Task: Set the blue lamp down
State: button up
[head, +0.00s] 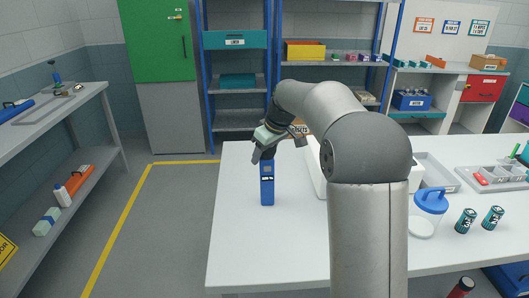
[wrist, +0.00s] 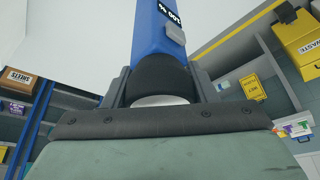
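The blue lamp (head: 267,190) is a slim upright blue body with a small dark label. It is over the left part of the white table (head: 240,245); whether its base touches the top cannot be told. My gripper (head: 265,157) is at its upper end. In the wrist view, the lamp (wrist: 158,30) shows a dark display, a grey button and a black collar. My gripper's fingers (wrist: 160,88) close on both sides of that collar. A pale round end shows behind the gripper's edge. My arm hides part of the table behind it.
The table is bare around the lamp, left and front. To the right stand a blue-lidded jar (head: 430,203), two teal cans (head: 466,221) and a grey sectioned tray (head: 492,178). A side bench (head: 50,118) stands left.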

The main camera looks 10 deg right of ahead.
jog(key=o, duration=0.3)
jog(key=shift+o, duration=0.2)
jog(key=v, duration=1.2)
jog(key=s+a+f+m+g+h, duration=0.1)
jog(key=s+f+m, duration=0.1)
jog(key=s+f, duration=0.5)
jog(key=s+a+f+m+g, duration=0.1)
jog(key=s+f, duration=0.5)
jog(key=s, duration=1.1)
jog(key=s+a+f+m+g+h, duration=0.1)
jog(key=s+f+m, duration=0.3)
jog(key=s+f, duration=0.3)
jog(key=s, duration=0.4)
jog(key=shift+s+a+f+h, duration=0.25)
jog(key=shift+s+f+h, duration=0.05)
jog(key=shift+s, duration=0.1)
